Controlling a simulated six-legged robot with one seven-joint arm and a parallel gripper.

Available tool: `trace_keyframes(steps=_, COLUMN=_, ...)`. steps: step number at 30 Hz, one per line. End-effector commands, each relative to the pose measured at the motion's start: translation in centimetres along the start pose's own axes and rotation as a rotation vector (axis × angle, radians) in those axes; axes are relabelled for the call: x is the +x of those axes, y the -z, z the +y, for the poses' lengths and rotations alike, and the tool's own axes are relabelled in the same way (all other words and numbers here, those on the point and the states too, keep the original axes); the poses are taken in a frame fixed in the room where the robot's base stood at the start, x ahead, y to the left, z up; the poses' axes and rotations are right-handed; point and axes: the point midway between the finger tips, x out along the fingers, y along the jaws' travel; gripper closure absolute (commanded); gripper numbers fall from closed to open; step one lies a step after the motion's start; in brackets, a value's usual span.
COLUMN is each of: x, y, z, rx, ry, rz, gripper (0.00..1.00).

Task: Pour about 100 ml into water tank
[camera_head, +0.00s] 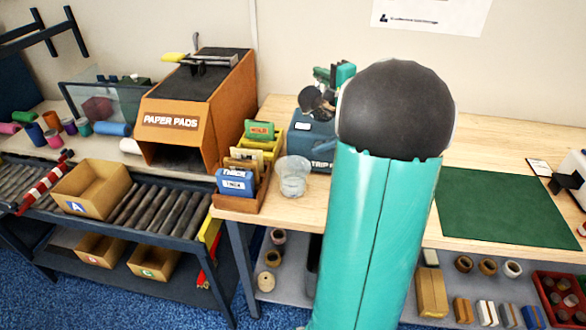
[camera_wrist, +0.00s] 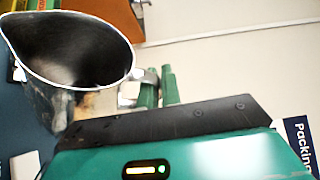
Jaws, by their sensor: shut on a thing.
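In the wrist view a metal jug (camera_wrist: 62,98) with a wide rim and dark inside fills the left side. My gripper (camera_wrist: 158,88) has its green fingers shut at the jug's handle. I cannot make out the liquid level in it. In the head view my own arm hides most of the jug and gripper. A blue box (camera_head: 312,143) with partly covered lettering stands on the table, with dark parts above it beside my arm. A clear cup (camera_head: 292,176) stands to its left near the table's front edge. I cannot tell which part is the water tank.
An orange paper pads box (camera_head: 200,110) stands at the left. A wooden tray (camera_head: 241,188) of labelled blocks is beside the cup. A green mat (camera_head: 505,207) lies at the right. An open carton (camera_head: 92,188) sits on the roller conveyor. Bare tabletop shows behind my arm.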

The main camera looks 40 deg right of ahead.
Motion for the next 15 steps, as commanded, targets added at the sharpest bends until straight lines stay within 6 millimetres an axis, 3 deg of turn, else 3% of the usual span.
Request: trace_keyframes(steps=15, x=0.36, y=0.87, z=0.7, rx=0.149, ry=-0.055, rz=-0.002, gripper=1.0)
